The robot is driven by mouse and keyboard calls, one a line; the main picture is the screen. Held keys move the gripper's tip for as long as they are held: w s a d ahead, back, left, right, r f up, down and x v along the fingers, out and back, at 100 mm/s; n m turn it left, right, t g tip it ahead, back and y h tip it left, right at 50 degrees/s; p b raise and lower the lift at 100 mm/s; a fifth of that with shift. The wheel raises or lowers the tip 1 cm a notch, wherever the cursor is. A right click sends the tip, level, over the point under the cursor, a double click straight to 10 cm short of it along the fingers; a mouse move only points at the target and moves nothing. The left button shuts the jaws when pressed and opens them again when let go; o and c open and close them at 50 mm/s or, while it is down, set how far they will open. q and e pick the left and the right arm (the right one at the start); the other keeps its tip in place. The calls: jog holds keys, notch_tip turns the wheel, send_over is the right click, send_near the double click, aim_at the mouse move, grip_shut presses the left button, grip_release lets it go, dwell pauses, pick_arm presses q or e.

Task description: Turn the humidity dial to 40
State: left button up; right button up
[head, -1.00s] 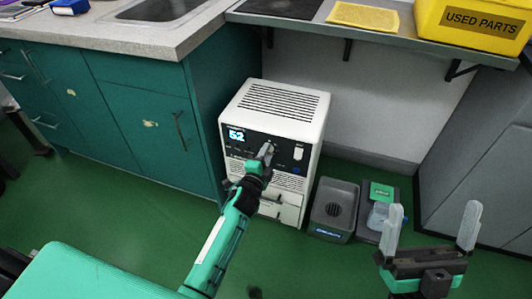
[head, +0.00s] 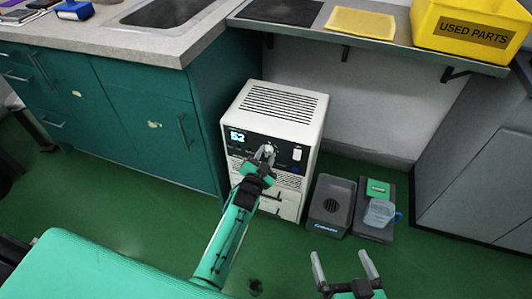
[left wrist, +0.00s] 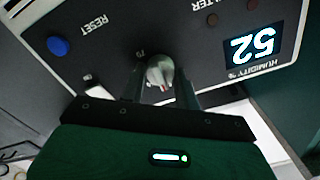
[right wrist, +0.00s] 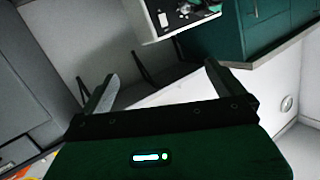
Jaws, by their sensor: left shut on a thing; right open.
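The white dehumidifier (head: 281,103) stands on the green floor beside the teal cabinet. Its display (head: 237,136) reads 52, and the same 52 shows upside down in the left wrist view (left wrist: 252,45), above a "HUMIDITY %" label. The humidity dial (left wrist: 160,72) is a pale round knob on the dark panel. My left gripper (head: 266,154) is shut on the dial, one finger on each side of it. Most of the dial is hidden in the head view. My right gripper (head: 345,268) is open and empty, low at the front right, away from the machine.
A blue reset button (left wrist: 58,46) sits on the same panel. A grey bin (head: 331,207) and a dark base with a clear jug (head: 379,212) stand on the floor right of the machine. A counter shelf above holds a yellow "USED PARTS" bin (head: 440,34).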

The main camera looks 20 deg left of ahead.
pick_arm(q)
jog(key=shift+f, duration=0.1)
jog(key=shift+n, duration=0.4)
pick_arm(e)
jog(key=shift+s+d+f+g, duration=0.1)
jog(key=shift+s+f+g, duration=0.15)
jog(key=shift+f+g, duration=0.2)
pick_arm(q)
jog(key=o, duration=1)
jog(key=shift+c, duration=0.2)
jog(key=s+p, duration=0.2)
jog(key=s, duration=1.2)
jog(key=shift+a+p, duration=0.2)
jog(key=shift+p, duration=0.2)
pick_arm(e)
jog(key=d+g, duration=0.1)
jog(key=d+g+h, duration=0.2)
jog(key=d, duration=0.1)
jog(key=shift+s+f, duration=0.3)
jog(key=shift+f, duration=0.1)
pick_arm(q)
jog(key=shift+w, duration=0.1)
